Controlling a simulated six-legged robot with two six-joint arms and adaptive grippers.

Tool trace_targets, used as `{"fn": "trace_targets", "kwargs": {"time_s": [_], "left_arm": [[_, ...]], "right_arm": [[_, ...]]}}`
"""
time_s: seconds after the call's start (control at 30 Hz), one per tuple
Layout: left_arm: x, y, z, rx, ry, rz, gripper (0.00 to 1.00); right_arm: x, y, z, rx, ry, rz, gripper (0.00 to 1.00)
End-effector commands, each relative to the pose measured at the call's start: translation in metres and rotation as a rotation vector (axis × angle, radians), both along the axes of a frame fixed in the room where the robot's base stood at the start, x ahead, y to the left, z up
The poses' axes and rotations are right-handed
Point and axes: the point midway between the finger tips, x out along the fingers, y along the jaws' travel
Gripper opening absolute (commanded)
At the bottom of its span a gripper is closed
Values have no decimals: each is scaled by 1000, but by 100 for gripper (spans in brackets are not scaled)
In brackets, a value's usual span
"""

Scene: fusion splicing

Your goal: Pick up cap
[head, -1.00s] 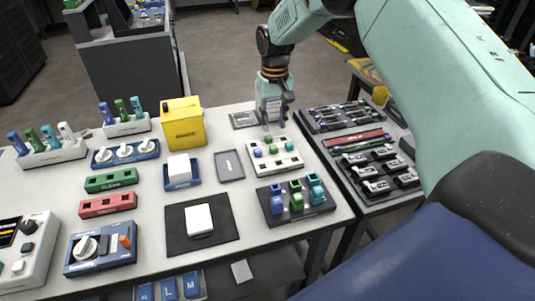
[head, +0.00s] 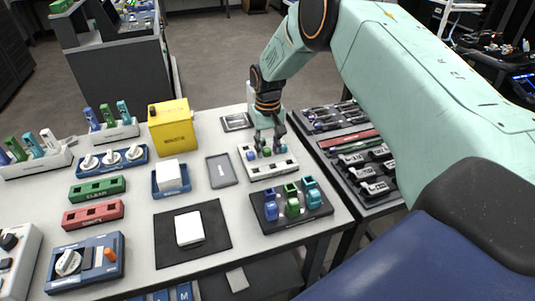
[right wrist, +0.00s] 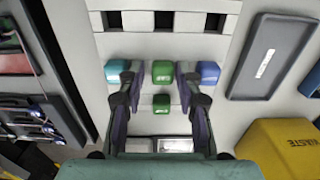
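My right gripper (head: 267,149) is over the white cap tray (head: 286,168), pointing down with its fingers apart. In the right wrist view the two fingertips (right wrist: 159,78) flank the middle green cap (right wrist: 162,72), with gaps at its sides. A teal cap (right wrist: 116,69) and a blue cap (right wrist: 208,72) sit in the same row, outside the fingers. A second green cap (right wrist: 161,103) sits singly in another row, between the fingers. In the head view the fingers partly hide the caps. My left gripper is in neither view.
A dark holder (head: 292,208) with blue, green and teal clips stands in front of the tray. A grey shallow tray (head: 221,171) lies to its left. A yellow waste box (head: 172,126) stands behind left. A tool case (head: 365,168) is at the right.

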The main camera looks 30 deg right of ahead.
Motion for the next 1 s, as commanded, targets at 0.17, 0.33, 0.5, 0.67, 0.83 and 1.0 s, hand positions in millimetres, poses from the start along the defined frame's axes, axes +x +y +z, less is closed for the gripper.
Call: {"fn": "trace_targets", "kwargs": {"time_s": [0.17,0.33,0.5,0.67,0.83,1.0], "left_arm": [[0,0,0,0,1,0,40],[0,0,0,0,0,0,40],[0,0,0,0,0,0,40],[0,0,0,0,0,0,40],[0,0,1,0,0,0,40],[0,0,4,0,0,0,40]], "right_arm": [[1,0,0,0,1,1,34],[2,0,0,-1,1,1,20],[1,0,0,-1,1,1,9],[1,0,0,-1,1,1,9],[2,0,2,0,1,1,9],[3,0,23,0,-3,2,9]]}}
